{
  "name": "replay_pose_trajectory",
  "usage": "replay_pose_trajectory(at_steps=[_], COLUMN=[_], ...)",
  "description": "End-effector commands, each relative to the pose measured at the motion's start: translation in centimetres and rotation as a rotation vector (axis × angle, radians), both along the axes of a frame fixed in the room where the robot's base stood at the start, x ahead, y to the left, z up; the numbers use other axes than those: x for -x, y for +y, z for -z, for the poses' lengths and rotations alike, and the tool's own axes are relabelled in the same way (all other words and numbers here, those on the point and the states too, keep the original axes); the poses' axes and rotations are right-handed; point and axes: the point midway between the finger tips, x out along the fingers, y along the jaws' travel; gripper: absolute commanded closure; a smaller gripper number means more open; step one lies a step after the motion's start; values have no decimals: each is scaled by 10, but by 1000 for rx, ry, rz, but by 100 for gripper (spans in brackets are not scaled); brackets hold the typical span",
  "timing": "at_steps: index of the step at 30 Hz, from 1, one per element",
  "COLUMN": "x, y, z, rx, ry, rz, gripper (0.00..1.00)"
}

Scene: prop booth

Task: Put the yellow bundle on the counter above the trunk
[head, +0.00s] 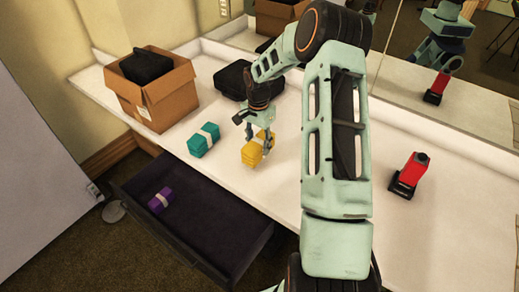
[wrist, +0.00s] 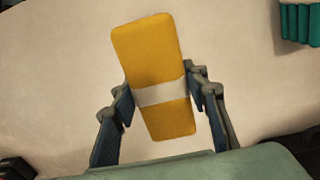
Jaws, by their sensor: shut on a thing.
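The yellow bundle (head: 249,155), a block with a pale band around it, is at the white counter (head: 285,182), just right of a teal bundle (head: 204,140). My gripper (head: 256,144) points down and is shut on the yellow bundle. In the wrist view the yellow bundle (wrist: 155,60) lies tilted between the two fingers (wrist: 164,98), which press near its band. I cannot tell whether its underside touches the counter.
A cardboard box (head: 165,100) with a black item inside stands at the counter's left. A black case (head: 232,80) lies behind the gripper. A red and black object (head: 409,176) stands at the right. A mirror (head: 400,85) runs along the back. Counter between arm and red object is clear.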

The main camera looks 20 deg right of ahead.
Motion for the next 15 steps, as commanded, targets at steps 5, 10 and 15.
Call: replay_pose_trajectory(at_steps=[5,10,15], x=[-3,-3,-4], y=[-6,-5,-6], z=[12,32,38], rx=[-1,-2,-1], ry=[2,1,-2], rz=[0,0,0], gripper=[89,89,89])
